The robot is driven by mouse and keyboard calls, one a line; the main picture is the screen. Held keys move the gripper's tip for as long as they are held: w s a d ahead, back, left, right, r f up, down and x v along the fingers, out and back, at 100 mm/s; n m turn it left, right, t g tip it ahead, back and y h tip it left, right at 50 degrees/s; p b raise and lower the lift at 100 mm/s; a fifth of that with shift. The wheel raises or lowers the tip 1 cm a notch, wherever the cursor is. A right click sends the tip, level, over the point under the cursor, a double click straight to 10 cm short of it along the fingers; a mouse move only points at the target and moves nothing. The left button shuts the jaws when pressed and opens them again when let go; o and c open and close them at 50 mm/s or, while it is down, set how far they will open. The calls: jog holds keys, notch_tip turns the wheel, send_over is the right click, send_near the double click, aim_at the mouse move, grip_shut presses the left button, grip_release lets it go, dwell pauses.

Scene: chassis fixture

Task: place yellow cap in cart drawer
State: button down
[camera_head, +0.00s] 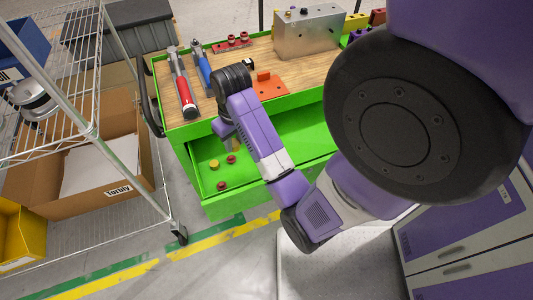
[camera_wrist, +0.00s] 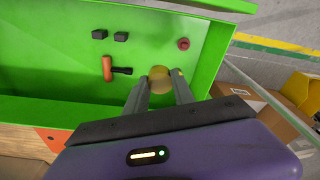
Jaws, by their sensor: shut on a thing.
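My gripper (camera_wrist: 160,82) is shut on a round, blurred yellow cap (camera_wrist: 158,79), which shows between the fingertips in the wrist view. In the head view my gripper (camera_head: 234,145) hangs over the open green drawer (camera_head: 305,130) of the cart, and the held cap is hard to make out there. A yellow cap (camera_head: 214,164) shows in the drawer's left part, left of my gripper; I cannot tell its exact relation to the held one. One red cap (camera_wrist: 183,43) shows in the wrist view.
The drawer also holds two black blocks (camera_wrist: 99,34) (camera_wrist: 121,37) and an orange-and-black piece (camera_wrist: 108,68). The wooden cart top (camera_head: 215,95) carries a red tool (camera_head: 183,90), a blue tool (camera_head: 203,65) and a metal box (camera_head: 308,33). A wire rack (camera_head: 100,90) stands left.

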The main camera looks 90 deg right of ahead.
aim_at(235, 150)
jog(key=f, duration=0.1)
jog(key=a+f, duration=0.1)
jog(key=f, duration=0.1)
jog(key=shift+a+f, duration=0.2)
jog(key=shift+f, duration=0.1)
notch_tip(235, 150, down, 12)
jog(key=shift+d+f+b, duration=0.1)
jog(key=shift+f+b, duration=0.1)
jog(key=shift+b, duration=0.6)
jog(key=shift+f, duration=2.2)
jog(key=shift+f+b, duration=0.15)
jog(key=shift+b, duration=0.15)
jog(key=c, duration=1.1)
grip_release()
jog(key=shift+o, duration=0.2)
notch_tip(235, 150, up, 12)
jog(key=a+p, duration=0.1)
jog(key=shift+s+p, duration=0.3)
jog(key=shift+s, duration=0.15)
